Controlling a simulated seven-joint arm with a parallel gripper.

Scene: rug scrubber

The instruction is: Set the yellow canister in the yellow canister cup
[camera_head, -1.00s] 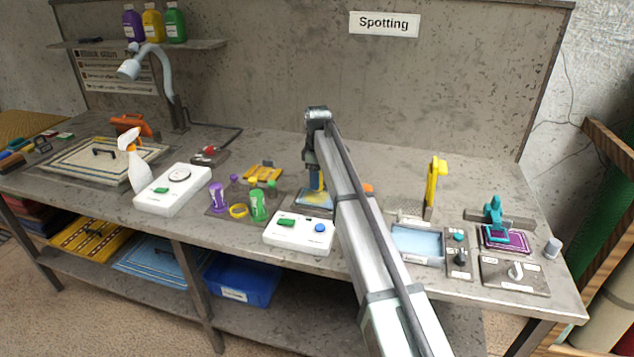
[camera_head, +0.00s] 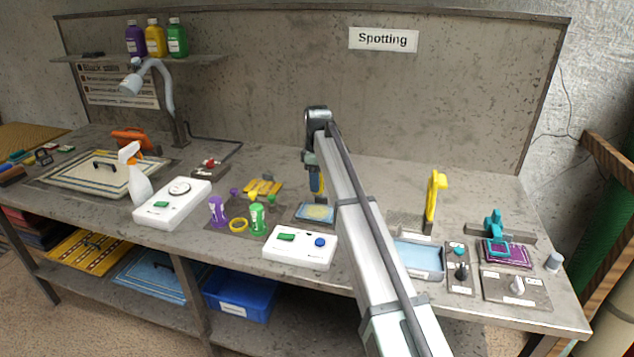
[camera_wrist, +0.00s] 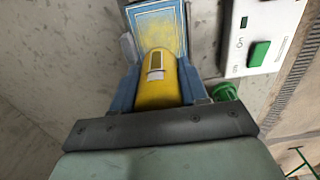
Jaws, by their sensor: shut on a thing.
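My gripper (camera_head: 315,183) is shut on the yellow canister (camera_wrist: 158,88), raised above the counter. In the wrist view the blue fingers (camera_wrist: 158,72) grip both sides of the canister, which bears a pale label; its lower end is hidden. The yellow canister cup (camera_head: 238,225) looks like an empty yellow ring on a dark mat, left of my gripper in the head view. A purple canister (camera_head: 217,211) stands left of the ring and a green canister (camera_head: 257,219) right of it.
A blue-framed tile with a yellow patch (camera_head: 318,212) lies below my gripper. A white switch box (camera_head: 300,247) stands in front. Small caps and a yellow rack (camera_head: 264,187) sit behind the cups. A white dial box (camera_head: 173,203) is farther left.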

